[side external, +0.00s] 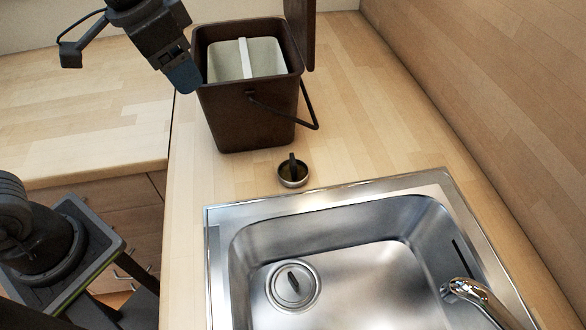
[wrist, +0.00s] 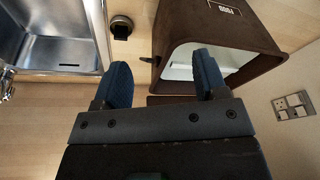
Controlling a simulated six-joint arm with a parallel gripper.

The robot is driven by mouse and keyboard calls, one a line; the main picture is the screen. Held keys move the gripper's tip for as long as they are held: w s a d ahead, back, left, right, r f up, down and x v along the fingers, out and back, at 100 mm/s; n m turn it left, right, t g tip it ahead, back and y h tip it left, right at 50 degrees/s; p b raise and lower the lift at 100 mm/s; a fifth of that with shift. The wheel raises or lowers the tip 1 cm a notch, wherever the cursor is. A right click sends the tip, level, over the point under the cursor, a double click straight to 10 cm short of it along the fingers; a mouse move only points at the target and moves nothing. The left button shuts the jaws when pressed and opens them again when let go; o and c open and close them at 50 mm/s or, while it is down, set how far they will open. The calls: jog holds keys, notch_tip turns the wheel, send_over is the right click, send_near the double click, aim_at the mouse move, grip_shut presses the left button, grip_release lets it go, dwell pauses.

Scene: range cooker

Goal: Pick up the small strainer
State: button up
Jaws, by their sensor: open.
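The small strainer (side external: 292,175) is a small round metal cup with a dark upright handle. It stands on the wooden counter between the brown bin and the sink in the side external view. It also shows in the wrist view (wrist: 121,27), near the top, beside the sink edge. My gripper (side external: 183,78) is at the upper left in the side external view, next to the bin's left rim. In the wrist view my gripper (wrist: 166,78) has its two blue fingertips spread apart with nothing between them. The strainer is well away from the fingers.
A brown bin (side external: 245,117) with a pale liner, raised lid and dark handle stands behind the strainer. The steel sink (side external: 330,222) is in front, with a round drain piece (side external: 292,287) and a tap (side external: 470,292). Bare counter (side external: 370,120) lies right of the bin.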

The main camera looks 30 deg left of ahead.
jog(key=w+d+f+m+g, duration=0.1)
jog(key=w+d+f+m, duration=0.1)
jog(key=w+d, duration=0.35)
jog(key=m+g, duration=0.2)
jog(key=m, duration=0.1)
send_near(293, 158)
jog(key=shift+y, duration=0.3)
jog(key=f, duration=1)
jog(key=shift+d+f, duration=0.25)
jog(key=shift+f, duration=0.1)
jog(key=c, duration=1)
jog(key=shift+r, duration=0.1)
